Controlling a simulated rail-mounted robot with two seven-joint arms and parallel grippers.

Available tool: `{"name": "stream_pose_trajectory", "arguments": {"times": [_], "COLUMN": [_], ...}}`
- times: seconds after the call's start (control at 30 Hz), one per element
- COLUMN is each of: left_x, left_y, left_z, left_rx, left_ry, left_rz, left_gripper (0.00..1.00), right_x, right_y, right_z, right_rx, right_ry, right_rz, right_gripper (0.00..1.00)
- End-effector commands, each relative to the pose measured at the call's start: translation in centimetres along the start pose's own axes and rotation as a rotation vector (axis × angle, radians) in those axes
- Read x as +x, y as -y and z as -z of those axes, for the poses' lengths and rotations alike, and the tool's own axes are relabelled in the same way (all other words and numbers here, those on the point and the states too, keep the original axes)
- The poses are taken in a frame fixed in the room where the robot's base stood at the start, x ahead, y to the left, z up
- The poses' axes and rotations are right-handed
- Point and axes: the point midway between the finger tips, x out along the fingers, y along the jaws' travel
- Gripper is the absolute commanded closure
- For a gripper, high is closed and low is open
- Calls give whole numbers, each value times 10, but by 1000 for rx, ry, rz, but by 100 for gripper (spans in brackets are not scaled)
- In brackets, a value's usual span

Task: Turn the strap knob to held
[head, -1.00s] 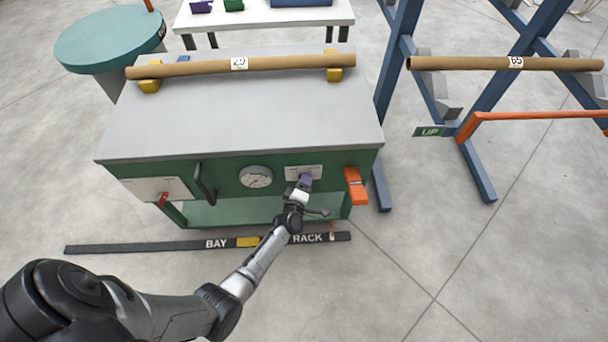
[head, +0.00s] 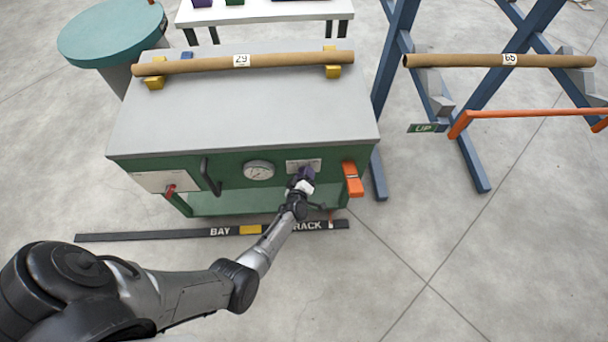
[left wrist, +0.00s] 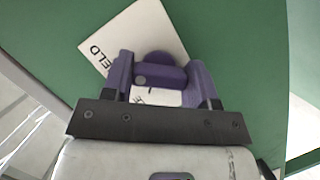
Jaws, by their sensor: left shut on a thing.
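The strap knob (left wrist: 160,62) is a purple round knob with a raised bar, set on a white label plate (left wrist: 158,28) tilted in the left wrist view. Letters ending in "ELD" show on the plate's left part; other lettering is mostly hidden below the knob. My left gripper (left wrist: 160,78) has its purple fingers on both sides of the knob's bar and is shut on it. My right gripper is out of view.
Right of the plate is an orange block (head: 352,179); left are a gauge (head: 259,171), a black handle (head: 209,178) and a small red lever (head: 170,190). A dark floor rail (head: 150,236) runs in front.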

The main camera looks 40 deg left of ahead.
Motion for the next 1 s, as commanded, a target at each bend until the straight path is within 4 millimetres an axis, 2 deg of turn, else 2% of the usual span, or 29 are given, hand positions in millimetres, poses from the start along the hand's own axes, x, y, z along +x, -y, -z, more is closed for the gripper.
{"name": "stream_pose_trajectory", "arguments": {"times": [0.27,0.3,0.53,0.83,1.0], "left_x": [0,0,0,-3,-21], "left_y": [0,0,0,0,-3], "left_z": [0,0,0,0,2], "left_rx": [5,4,3,2,3], "left_ry": [0,0,0,1,3], "left_rz": [-1,-1,-1,0,2], "left_gripper": [70,44,22,21,21], "right_x": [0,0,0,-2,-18], "right_y": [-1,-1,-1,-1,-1], "right_z": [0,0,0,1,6], "right_rx": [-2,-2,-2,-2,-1], "right_ry": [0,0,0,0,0], "right_rz": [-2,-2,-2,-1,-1], "right_gripper": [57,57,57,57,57]}}
